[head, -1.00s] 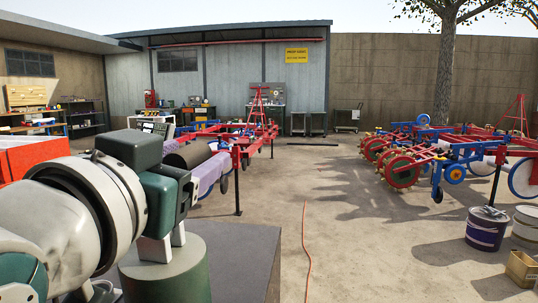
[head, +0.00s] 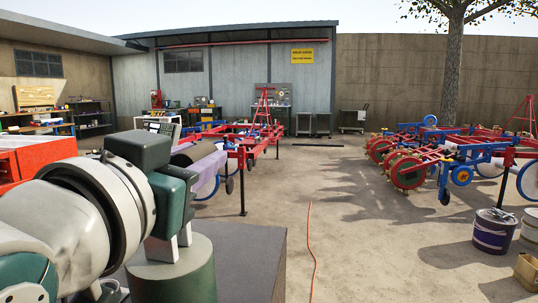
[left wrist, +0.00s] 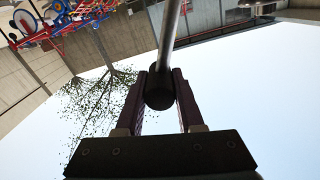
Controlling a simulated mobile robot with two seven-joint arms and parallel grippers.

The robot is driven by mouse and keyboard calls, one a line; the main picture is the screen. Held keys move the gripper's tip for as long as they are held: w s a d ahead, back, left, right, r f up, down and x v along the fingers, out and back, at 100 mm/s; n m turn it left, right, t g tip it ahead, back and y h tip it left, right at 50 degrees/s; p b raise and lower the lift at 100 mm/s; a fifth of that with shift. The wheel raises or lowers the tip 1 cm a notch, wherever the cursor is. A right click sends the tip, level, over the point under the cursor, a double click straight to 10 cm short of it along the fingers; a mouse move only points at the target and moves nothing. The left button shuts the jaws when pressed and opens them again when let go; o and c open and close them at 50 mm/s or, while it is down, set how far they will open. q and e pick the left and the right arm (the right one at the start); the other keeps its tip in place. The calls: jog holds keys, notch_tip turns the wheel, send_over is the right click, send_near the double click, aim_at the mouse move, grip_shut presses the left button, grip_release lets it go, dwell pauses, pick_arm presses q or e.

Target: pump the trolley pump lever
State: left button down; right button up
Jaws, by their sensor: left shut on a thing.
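A straight grey metal lever rod (left wrist: 171,30) comes down from the top of the left wrist view and ends in a round black grip (left wrist: 159,92). My left gripper (left wrist: 163,77) is shut on this grip, with one dark finger on each side of it. In the head view my left arm fills the lower left. The lever and its grip cannot be made out there. The pump body and trolley cannot be clearly told in either view. My right gripper is not in view.
A red and blue farm machine (head: 243,150) stands beyond my left arm, another (head: 430,160) at the right. A purple bucket (head: 492,232) and a cardboard box (head: 527,270) are at the lower right. An orange hose (head: 312,240) crosses the clear concrete yard.

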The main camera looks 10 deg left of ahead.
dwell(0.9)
pick_arm(q)
jog(key=shift+a+r+n+p, duration=0.4)
jog(key=shift+a+n+p, duration=0.2)
jog(key=shift+p, duration=0.4)
jog(key=a+n+p, duration=0.3)
jog(key=shift+a+r+p, duration=0.1)
jog(key=shift+r+p, duration=0.2)
jog(key=shift+r, duration=0.05)
jog(key=shift+w+a+f+n+p, duration=0.1)
jog(key=shift+a+f+n+p, duration=0.3)
jog(key=shift+a+n, duration=0.55)
jog(key=shift+a+f+n+p, duration=0.15)
jog(key=shift+a+n+p, duration=0.35)
jog(key=shift+a+n, duration=0.45)
jog(key=shift+w+a+f+n+p, duration=0.1)
jog(key=shift+a+f+n+p, duration=0.3)
jog(key=shift+a+n, duration=0.5)
jog(key=shift+d, duration=0.2)
